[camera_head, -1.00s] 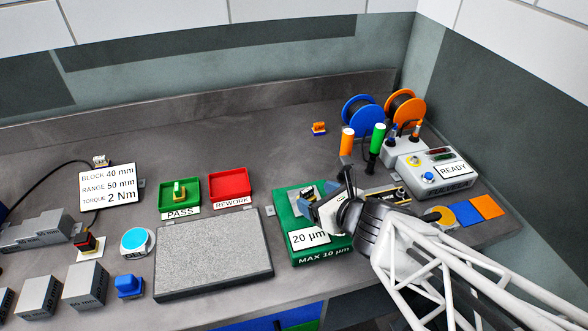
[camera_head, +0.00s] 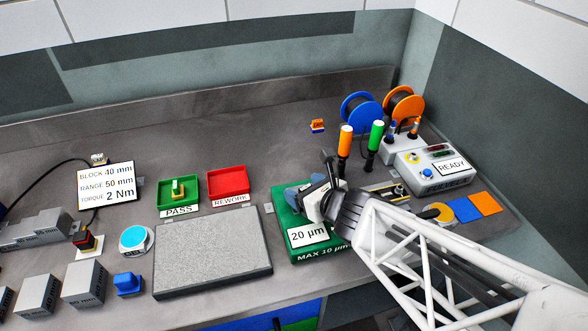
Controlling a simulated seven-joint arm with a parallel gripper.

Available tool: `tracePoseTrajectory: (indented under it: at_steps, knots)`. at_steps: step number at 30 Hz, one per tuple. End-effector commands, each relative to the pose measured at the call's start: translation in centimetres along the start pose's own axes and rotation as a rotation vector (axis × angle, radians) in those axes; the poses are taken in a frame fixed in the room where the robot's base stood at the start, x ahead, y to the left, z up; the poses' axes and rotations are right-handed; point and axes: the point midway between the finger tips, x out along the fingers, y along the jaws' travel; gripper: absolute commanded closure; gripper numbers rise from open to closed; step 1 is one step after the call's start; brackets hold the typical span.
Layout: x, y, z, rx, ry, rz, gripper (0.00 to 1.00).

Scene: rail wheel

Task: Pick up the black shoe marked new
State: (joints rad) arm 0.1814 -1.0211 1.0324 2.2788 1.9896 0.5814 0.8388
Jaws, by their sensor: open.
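No black shoe with a readable "new" mark can be made out. My gripper (camera_head: 304,203) is over the green fixture (camera_head: 288,252), at its upper part. This fixture carries a white "20 µm" label and "MAX 10 µm" on its front edge. The jaws are open but small in view, and my gripper hides most of what lies on the fixture beneath it. A grey rail-like strip (camera_head: 378,191) with a dark and yellow end lies just right of my gripper; its marking is too small to read.
Orange (camera_head: 345,141) and green (camera_head: 375,137) upright handles stand close behind my gripper. A "READY" control box (camera_head: 425,178) and two spools are to the right. A grey slab (camera_head: 212,255), a green PASS tray (camera_head: 165,198) and a red REWORK tray (camera_head: 214,187) are to the left.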

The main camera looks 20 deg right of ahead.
Motion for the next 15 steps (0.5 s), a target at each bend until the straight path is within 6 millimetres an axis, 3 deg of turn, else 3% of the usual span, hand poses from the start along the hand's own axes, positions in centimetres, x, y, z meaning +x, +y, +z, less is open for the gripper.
tracePoseTrajectory:
  at_steps: [6,15]
  knots:
    - [-0.01,0.0,0.0,0.0,0.0,0.0,0.29]
    - [-0.01,-0.01,0.0,0.0,0.0,0.0,0.75]
